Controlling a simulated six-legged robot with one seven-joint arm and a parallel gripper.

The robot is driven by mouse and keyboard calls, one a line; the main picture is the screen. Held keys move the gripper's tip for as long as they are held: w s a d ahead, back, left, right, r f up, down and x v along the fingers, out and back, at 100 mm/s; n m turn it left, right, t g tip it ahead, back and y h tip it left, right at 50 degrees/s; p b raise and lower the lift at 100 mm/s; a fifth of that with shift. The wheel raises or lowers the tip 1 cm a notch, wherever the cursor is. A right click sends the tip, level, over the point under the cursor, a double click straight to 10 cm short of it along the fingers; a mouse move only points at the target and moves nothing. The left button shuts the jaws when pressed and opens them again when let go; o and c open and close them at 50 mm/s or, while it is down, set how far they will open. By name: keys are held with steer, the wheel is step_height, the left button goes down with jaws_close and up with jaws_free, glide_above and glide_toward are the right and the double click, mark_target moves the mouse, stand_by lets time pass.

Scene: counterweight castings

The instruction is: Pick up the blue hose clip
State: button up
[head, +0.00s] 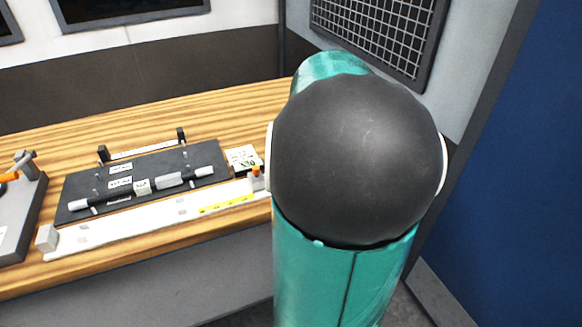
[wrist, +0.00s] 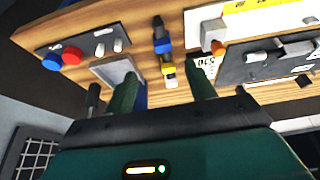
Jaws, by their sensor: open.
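In the wrist view, a small blue piece (wrist: 163,46), which looks like the blue hose clip, is on the wooden bench top in a short row with dark parts and a yellow piece (wrist: 168,70). My gripper (wrist: 163,72) is open, its two green fingers apart on either side of this row in the picture. Nothing is seen held between them. The blue piece appears beyond the fingertips; I cannot tell the exact gap. In the head view my arm hides the gripper and the right end of the bench, and no blue clip shows.
A grey tray (wrist: 113,68) is close to the left finger in the wrist view. A plate with a blue knob (wrist: 52,62) and a red knob (wrist: 72,55) lies farther left. A dark board (head: 140,180) with rods and a white strip (head: 150,228) cover the bench's middle.

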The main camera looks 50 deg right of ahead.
steer(key=x, duration=0.7)
steer(key=shift+a+f, duration=0.1)
steer(key=shift+a, duration=0.15)
steer(key=x, duration=0.5)
steer(key=shift+w+d, duration=0.1)
steer(key=shift+w, duration=0.1)
steer(key=c, duration=0.8)
